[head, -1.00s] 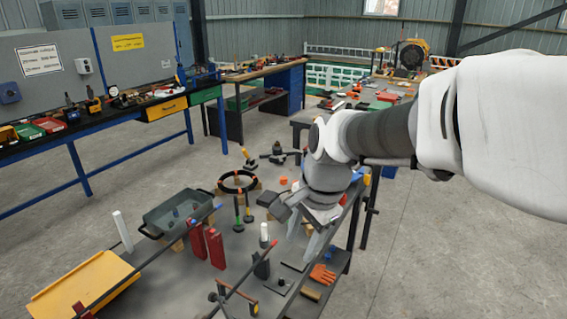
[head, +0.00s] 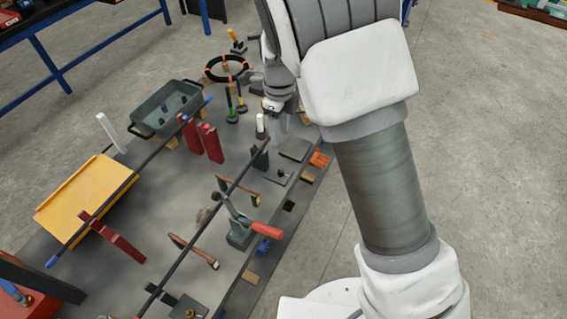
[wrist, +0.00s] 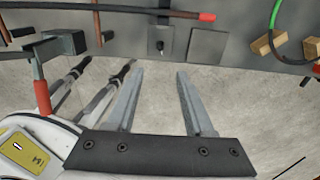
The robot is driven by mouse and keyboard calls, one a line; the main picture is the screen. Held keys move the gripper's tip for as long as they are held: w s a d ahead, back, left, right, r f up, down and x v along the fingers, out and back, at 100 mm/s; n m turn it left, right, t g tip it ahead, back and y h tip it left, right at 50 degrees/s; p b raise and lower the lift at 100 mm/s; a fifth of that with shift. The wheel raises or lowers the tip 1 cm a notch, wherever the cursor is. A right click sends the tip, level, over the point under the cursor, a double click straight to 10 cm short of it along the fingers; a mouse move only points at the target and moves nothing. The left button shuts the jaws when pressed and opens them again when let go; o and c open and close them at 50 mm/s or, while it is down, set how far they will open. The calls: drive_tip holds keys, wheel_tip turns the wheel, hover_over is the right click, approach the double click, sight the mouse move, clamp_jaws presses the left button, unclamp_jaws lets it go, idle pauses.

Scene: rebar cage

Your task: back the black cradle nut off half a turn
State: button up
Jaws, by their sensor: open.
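A small black knob-like nut (head: 280,173) stands on a flat dark plate (head: 272,180) near the table's right edge; I cannot tell for sure that it is the cradle nut. A similar black nut (wrist: 160,45) on a plate shows at the top of the wrist view. A black upright cradle (head: 260,158) stands by the long dark rod (head: 215,205). Another dark nut (head: 190,312) sits on a plate at the bottom edge. My gripper (head: 284,121) is open and empty, above the table's far right part. Its fingers (wrist: 155,75) are apart with only floor between them.
Open floor lies to the right.

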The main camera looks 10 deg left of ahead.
sight(281, 171)
wheel_tip(281, 171, down, 16)
drive_tip(key=shift+r, duration=0.15)
idle(0.3)
clamp_jaws()
